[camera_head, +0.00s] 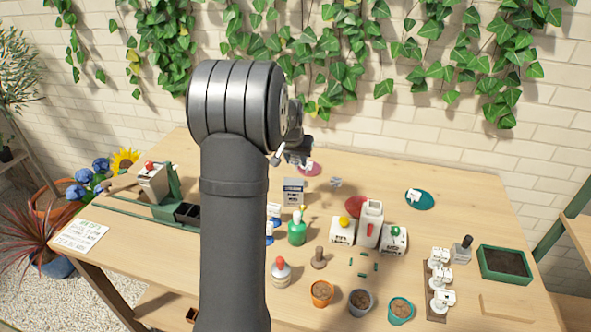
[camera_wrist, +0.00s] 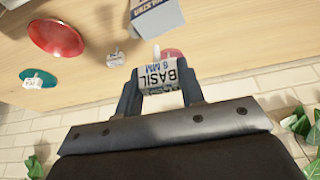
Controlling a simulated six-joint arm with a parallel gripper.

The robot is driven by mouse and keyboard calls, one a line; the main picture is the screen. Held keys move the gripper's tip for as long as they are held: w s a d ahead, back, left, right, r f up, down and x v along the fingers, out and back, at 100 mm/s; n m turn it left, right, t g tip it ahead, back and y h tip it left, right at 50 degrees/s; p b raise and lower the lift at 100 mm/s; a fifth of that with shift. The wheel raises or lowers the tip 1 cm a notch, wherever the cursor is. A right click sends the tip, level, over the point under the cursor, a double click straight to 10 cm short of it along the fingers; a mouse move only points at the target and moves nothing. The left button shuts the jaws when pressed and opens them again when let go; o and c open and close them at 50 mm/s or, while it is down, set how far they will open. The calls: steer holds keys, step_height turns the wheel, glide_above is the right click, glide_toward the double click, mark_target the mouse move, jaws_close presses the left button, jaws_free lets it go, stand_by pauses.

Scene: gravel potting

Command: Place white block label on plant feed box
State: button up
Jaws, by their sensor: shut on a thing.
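My gripper (camera_wrist: 160,84) is shut on a white block label (camera_wrist: 158,74) that reads "BASIL 6 MM" in the wrist view. It holds the block between both fingers, above the back part of the table. In the head view my gripper (camera_head: 299,152) is small and dark, and its fingertips are not clear. A grey-white box with a blue band (camera_head: 293,192), which looks like the plant feed box, stands upright below and in front of it. The box also shows at the top of the wrist view (camera_wrist: 157,17), apart from the held block.
A pink disc (camera_head: 310,169) and a small white piece (camera_head: 335,182) lie near the back. A teal saucer (camera_head: 422,203) bears another white block. A green bottle (camera_head: 297,232) stands just before the box. Several dispensers and pots fill the middle and front. The back right is mostly clear.

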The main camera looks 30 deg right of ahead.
mark_target(295, 165)
steer(key=shift+w+f, duration=0.1)
steer(key=shift+f, duration=1.95)
steer(key=o, duration=1)
steer(key=shift+f, duration=0.15)
steer(key=shift+c, duration=0.2)
steer(key=v, duration=1.2)
